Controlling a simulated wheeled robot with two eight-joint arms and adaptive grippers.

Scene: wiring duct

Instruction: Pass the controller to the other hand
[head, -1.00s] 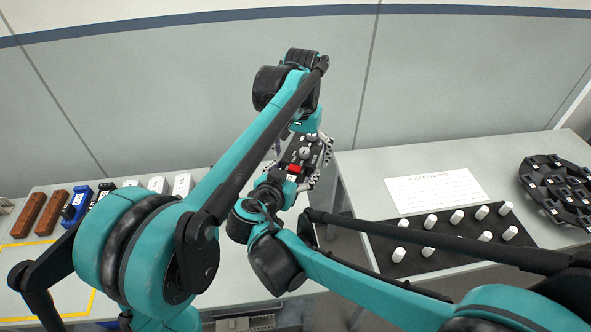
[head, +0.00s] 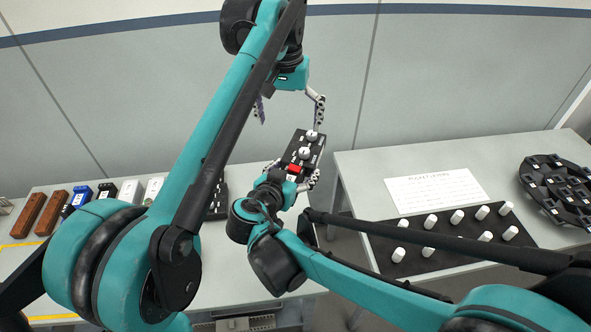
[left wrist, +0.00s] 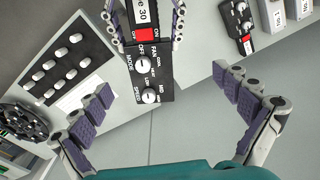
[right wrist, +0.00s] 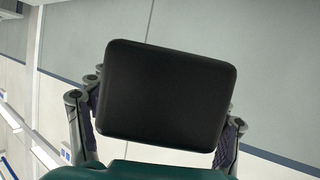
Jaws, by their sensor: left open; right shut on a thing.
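The controller (head: 304,154) is a black box with two white knobs and a red switch. My right gripper (head: 296,181) is shut on its lower end and holds it in the air between the two tables. In the left wrist view, the controller's labelled face (left wrist: 150,65) shows at top centre between the right gripper's fingers. In the right wrist view, its plain black back (right wrist: 167,95) fills the middle. My left gripper (head: 290,112) is open and empty above the controller's far end. Its spread fingers (left wrist: 170,120) are apart from the controller.
The left table (head: 225,275) holds brown, blue and white boxes and another black knobbed box (head: 218,203). The right table (head: 350,165) holds a paper sheet (head: 437,188), a black mat with white pegs (head: 400,255) and a black round rack (head: 560,190). A gap separates the tables.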

